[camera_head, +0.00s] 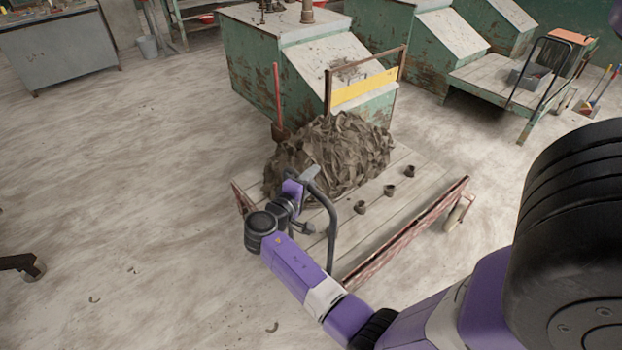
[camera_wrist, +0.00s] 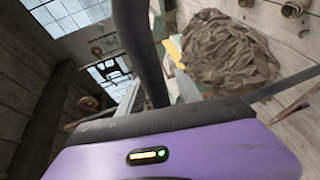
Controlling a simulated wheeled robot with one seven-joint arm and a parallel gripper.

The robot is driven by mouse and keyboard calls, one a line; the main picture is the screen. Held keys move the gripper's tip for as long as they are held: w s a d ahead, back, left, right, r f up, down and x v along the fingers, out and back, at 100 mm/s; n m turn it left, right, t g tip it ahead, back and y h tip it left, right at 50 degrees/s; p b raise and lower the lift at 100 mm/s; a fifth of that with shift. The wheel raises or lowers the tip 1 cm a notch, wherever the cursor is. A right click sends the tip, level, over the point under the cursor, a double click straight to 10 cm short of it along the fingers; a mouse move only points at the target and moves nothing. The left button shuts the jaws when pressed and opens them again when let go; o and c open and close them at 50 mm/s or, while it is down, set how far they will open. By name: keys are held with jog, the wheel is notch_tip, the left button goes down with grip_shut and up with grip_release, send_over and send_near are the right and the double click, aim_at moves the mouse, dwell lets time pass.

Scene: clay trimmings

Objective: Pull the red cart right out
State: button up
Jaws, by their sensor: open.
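The red cart has a plank deck (camera_head: 395,205) and a worn red side rail (camera_head: 405,235). A large heap of grey-brown clay trimmings (camera_head: 335,155) lies on it, with several small dark lumps beside the heap. A dark curved handle (camera_head: 332,240) rises at the cart's near end. My gripper (camera_head: 308,200) is open at the upper part of this handle. In the wrist view, the dark bar (camera_wrist: 140,45) runs up between my spread fingers (camera_wrist: 157,88); I cannot tell whether they touch it. The clay heap also shows there (camera_wrist: 225,50).
Green rusty bins (camera_head: 275,75) stand close behind the cart. A flat trolley (camera_head: 500,78) stands at the back right and a grey cabinet (camera_head: 60,45) at the back left. A dark caster (camera_head: 30,270) is at the left edge. The floor left of the cart is mostly clear.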

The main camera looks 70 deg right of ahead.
grip_shut()
dwell(1.4)
